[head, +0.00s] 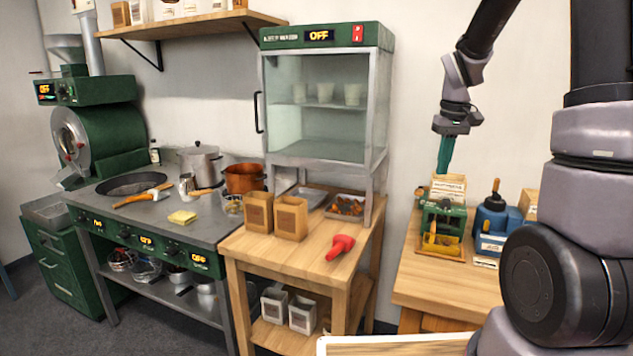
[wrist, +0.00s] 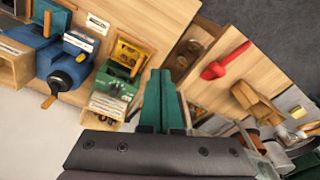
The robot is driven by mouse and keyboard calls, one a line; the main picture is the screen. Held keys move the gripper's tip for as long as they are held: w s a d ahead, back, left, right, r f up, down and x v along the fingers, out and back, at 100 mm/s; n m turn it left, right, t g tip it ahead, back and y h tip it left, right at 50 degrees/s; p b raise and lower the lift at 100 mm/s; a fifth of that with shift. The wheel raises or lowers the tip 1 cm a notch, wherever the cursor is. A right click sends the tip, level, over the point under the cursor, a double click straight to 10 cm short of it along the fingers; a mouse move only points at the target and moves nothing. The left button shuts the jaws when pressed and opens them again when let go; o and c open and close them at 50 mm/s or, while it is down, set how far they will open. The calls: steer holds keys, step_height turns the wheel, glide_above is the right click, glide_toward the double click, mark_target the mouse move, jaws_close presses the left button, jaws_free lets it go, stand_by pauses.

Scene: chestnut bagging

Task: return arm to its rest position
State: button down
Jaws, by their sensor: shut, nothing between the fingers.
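My gripper (head: 445,154) has green fingers and points down in the head view. It hangs in the air above the right wooden table, over a small green machine (head: 443,222) with a yellow tray. In the wrist view my gripper (wrist: 163,80) shows its green fingers together, with nothing between them. The green machine also shows there (wrist: 117,88), left of the fingers. My arm rises from the gripper to the top of the head view, and other arm links fill the right side.
A blue device (head: 492,232) stands right of the green machine. The middle table (head: 292,250) holds two brown paper bags (head: 290,217), a red scoop (head: 340,246) and a glass-fronted warming cabinet (head: 320,100). A griddle counter (head: 160,222) and green roaster stand left.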

steer(key=s+a+r+m+t+y, duration=0.1)
steer(key=s+a+r+m+t, duration=0.1)
steer(key=s+r, duration=0.5)
steer(key=s+a+r+m+t, duration=0.2)
steer(key=s+a+r+t, duration=0.2)
steer(key=s, duration=0.9)
step_height(320, 180, up, 3)
steer(key=shift+s+a+r+m+y, duration=0.15)
steer(key=shift+a+r+m+y, duration=0.05)
steer(key=shift+a+m+y, duration=0.25)
